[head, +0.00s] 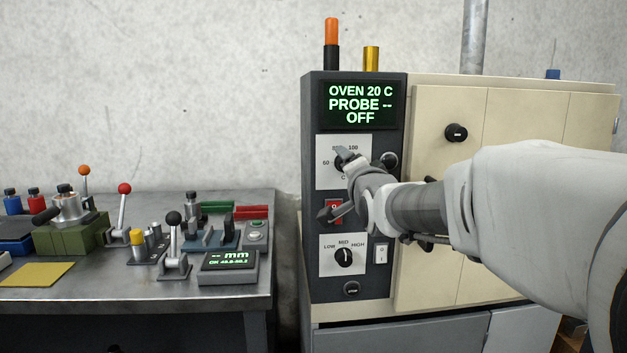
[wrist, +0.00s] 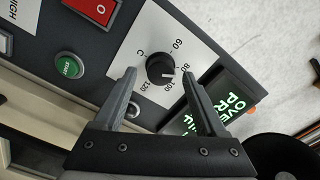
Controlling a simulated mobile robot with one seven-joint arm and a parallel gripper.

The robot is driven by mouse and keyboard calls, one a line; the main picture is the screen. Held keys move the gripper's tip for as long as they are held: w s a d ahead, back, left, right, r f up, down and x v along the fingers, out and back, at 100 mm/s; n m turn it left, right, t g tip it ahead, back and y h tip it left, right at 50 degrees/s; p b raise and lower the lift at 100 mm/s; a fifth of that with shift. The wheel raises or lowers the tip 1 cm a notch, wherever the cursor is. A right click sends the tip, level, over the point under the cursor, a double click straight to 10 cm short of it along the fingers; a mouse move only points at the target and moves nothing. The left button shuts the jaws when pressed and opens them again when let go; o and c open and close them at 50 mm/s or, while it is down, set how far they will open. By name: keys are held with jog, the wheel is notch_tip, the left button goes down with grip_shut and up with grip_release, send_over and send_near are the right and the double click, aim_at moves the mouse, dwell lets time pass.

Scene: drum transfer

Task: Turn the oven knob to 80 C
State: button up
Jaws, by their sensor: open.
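The black round oven knob (wrist: 160,68) sits on a white dial plate (wrist: 145,42) marked 60, 80, 100 and 120 C. A small white mark on the knob faces the 80 to 100 side; I cannot tell the exact setting. My gripper (wrist: 159,73) is open, with one finger on each side of the knob and a visible gap to it. In the head view my gripper (head: 348,160) partly covers the knob and dial plate (head: 327,178). The oven display (head: 360,104) reads OVEN 20 C, PROBE --, OFF.
Below the dial are a red switch (head: 334,210) and a LOW/MID/HIGH knob (head: 344,257). A green START button (wrist: 69,66) shows in the wrist view. A beige cabinet (head: 510,110) is at right. A bench (head: 130,290) with levers and fixtures stands left.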

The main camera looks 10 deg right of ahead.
jog(key=s+p, duration=0.2)
jog(key=s, duration=1.4)
jog(key=s+f+n+g, duration=1.2)
jog(key=s+f, duration=0.5)
jog(key=s, duration=0.1)
notch_tip(320, 180, up, 22)
jog(key=p, duration=2.3)
jog(key=shift+s+a, duration=0.15)
